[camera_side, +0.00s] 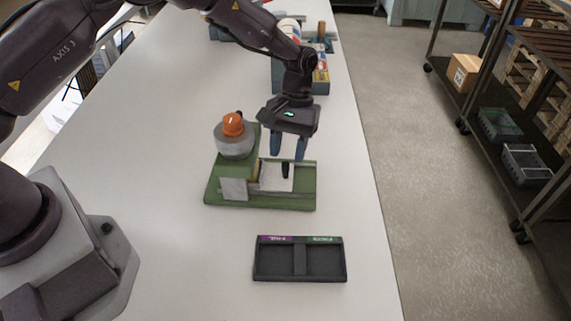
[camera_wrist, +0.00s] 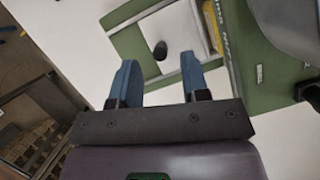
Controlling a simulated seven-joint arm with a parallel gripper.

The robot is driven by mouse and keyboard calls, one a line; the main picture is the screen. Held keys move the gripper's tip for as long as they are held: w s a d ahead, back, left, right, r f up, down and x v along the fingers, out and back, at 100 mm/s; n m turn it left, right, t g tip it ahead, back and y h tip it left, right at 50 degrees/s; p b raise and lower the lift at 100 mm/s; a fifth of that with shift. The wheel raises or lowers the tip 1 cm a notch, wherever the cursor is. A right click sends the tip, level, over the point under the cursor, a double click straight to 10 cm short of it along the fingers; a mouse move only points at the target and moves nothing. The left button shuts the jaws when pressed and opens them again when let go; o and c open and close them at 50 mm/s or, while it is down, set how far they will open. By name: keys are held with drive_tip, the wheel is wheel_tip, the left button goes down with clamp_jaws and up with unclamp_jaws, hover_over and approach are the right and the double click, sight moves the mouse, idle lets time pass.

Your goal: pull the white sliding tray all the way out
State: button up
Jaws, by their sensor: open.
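The white sliding tray (camera_side: 272,180) sits in a green fixture (camera_side: 262,202) on the table, and it also shows in the wrist view (camera_wrist: 180,24). A black knob (camera_side: 286,171) stands up from the tray; in the wrist view the knob (camera_wrist: 160,50) appears between and just beyond my fingertips. My gripper (camera_side: 288,156) is open, pointing down with its blue fingers just above the tray, around or just over the knob. I cannot tell whether either finger touches it. My gripper also shows in the wrist view (camera_wrist: 158,62), with a clear gap between the fingers.
A grey round part with an orange knob (camera_side: 233,125) stands on the fixture's left side. A black two-compartment tray (camera_side: 299,260) lies nearer the camera. Bins with goods (camera_side: 305,75) stand farther back. The table's right edge is close to the fixture; table left of it is clear.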

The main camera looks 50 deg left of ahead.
sight(287, 162)
drive_tip(key=shift+x, duration=1.95)
clamp_jaws()
